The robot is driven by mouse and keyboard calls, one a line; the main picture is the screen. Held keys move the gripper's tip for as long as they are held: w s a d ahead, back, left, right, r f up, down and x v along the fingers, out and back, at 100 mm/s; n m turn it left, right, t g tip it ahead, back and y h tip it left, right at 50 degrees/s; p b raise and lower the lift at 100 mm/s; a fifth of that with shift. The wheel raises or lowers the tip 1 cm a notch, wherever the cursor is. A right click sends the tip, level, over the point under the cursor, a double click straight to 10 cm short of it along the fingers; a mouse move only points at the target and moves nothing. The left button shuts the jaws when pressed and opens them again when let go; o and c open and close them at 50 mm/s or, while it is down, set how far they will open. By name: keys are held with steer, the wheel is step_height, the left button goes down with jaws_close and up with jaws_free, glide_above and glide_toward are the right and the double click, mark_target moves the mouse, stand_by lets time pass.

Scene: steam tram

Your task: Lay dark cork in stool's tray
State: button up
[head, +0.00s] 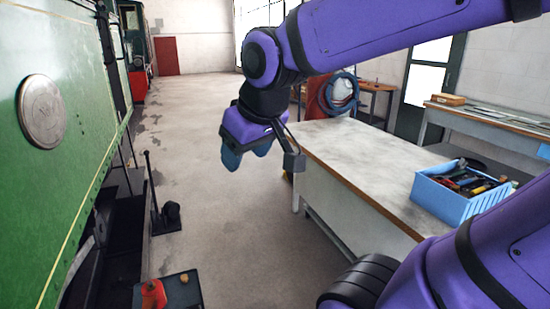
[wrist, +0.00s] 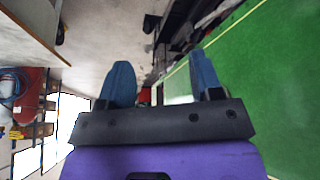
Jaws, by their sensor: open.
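My gripper (head: 246,155) is open and empty, with blue fingers pointing down, in the air to the left of the workbench. Its two fingers stand apart in the wrist view (wrist: 163,78). A dark tray-like top (head: 188,296), which may be the stool's tray, is at the bottom left of the head view, well below and nearer than my gripper. A red-orange object (head: 153,294) stands on it, and a small item (head: 184,279) lies near its back edge, too small to identify. I cannot make out a dark cork for certain in either view.
A green tram side (head: 60,150) runs along the left, with dark steps and a lever (head: 150,180) beside it. A workbench (head: 350,160) with a blue crate of tools (head: 440,199) is at the right. The floor (head: 215,230) between them is clear.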

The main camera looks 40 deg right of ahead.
steer(key=s+m, duration=0.1)
steer(key=s, duration=0.5)
steer(key=shift+s+d+r, duration=0.3)
steer(key=shift+s+d, duration=0.05)
steer(key=shift+s, duration=0.05)
